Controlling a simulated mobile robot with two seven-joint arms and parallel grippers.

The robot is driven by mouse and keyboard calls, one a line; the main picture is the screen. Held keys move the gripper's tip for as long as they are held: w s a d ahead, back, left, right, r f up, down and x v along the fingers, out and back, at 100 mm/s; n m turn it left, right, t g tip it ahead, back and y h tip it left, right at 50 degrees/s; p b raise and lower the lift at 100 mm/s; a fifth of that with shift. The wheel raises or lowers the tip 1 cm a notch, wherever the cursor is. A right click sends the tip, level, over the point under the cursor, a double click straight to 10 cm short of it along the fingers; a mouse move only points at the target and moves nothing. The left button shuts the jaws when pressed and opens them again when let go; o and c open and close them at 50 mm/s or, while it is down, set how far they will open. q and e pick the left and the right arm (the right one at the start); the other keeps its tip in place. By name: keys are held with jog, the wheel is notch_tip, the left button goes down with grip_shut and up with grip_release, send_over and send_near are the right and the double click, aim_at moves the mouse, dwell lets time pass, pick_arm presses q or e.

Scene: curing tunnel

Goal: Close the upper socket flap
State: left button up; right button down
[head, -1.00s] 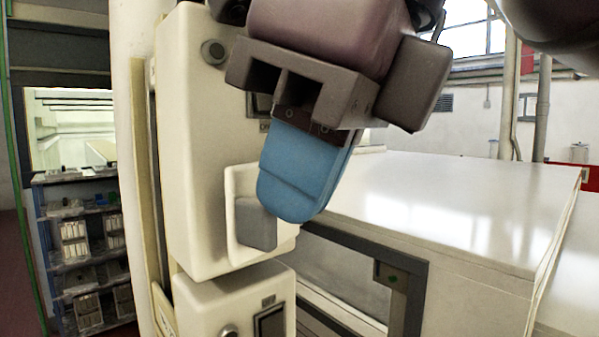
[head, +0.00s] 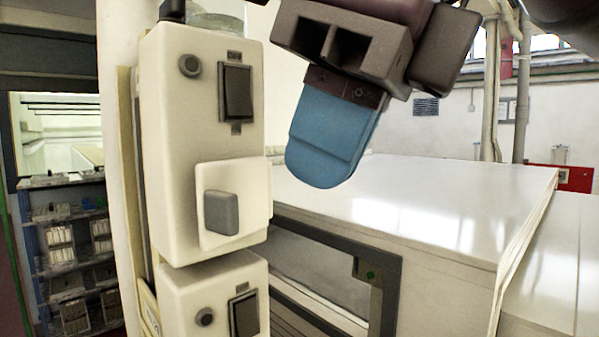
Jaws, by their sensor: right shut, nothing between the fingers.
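The upper cream box (head: 170,130) is mounted on a pale column. The cream socket flap (head: 255,180), with a grey block (head: 221,212) on it, covers the lower part of the box's front. The flap lies close to the face, but I cannot tell whether a small gap is left at its edges. My right gripper (head: 318,175), with blue fingers, is shut and empty. It is to the right of the box and above the flap, apart from it. My left gripper is not in view.
A dark rocker switch (head: 236,92) and a round button (head: 190,66) are above the flap. A lower box (head: 180,290) with its own switch hangs beneath. A white-topped housing (head: 420,200) fills the right. A shelf rack (head: 75,240) stands far left.

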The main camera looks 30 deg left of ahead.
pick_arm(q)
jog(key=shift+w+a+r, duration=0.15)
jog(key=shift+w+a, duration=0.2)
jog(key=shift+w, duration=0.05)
pick_arm(e)
jog(key=v, duration=0.8)
jog(key=shift+a, duration=0.4)
